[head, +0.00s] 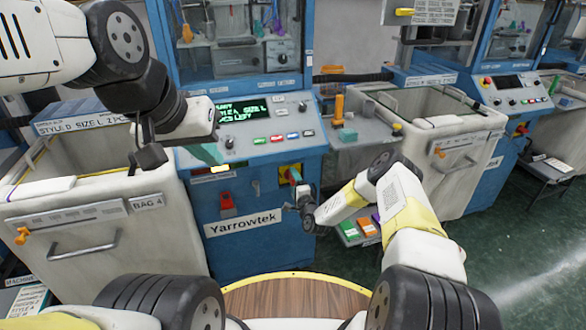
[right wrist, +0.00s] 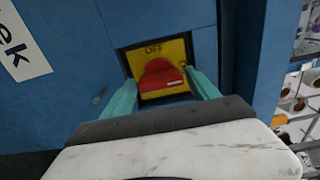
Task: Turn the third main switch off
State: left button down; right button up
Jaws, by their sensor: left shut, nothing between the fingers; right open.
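A red main switch (right wrist: 160,78) sits on a yellow plate (right wrist: 177,52) marked OFF, on the blue front of the Yarrowtek machine. In the head view the yellow plate (head: 290,170) is partly hidden by my right gripper (head: 293,178). In the right wrist view the open teal fingers of my right gripper (right wrist: 162,90) stand on either side of the red handle. I cannot tell whether they touch it. My left gripper (head: 212,154) is shut and empty, in front of the machine's control panel.
A red emergency button (head: 227,204) is left of the switch. A lit display and colored buttons (head: 279,137) are above. White bins (head: 95,215) flank the machine. Another blue machine with a red and yellow switch (head: 520,130) stands at right. A round wooden top (head: 295,300) is in front.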

jog(key=shift+w+a, duration=0.2)
jog(key=shift+w, duration=0.45)
jog(key=c, duration=1.1)
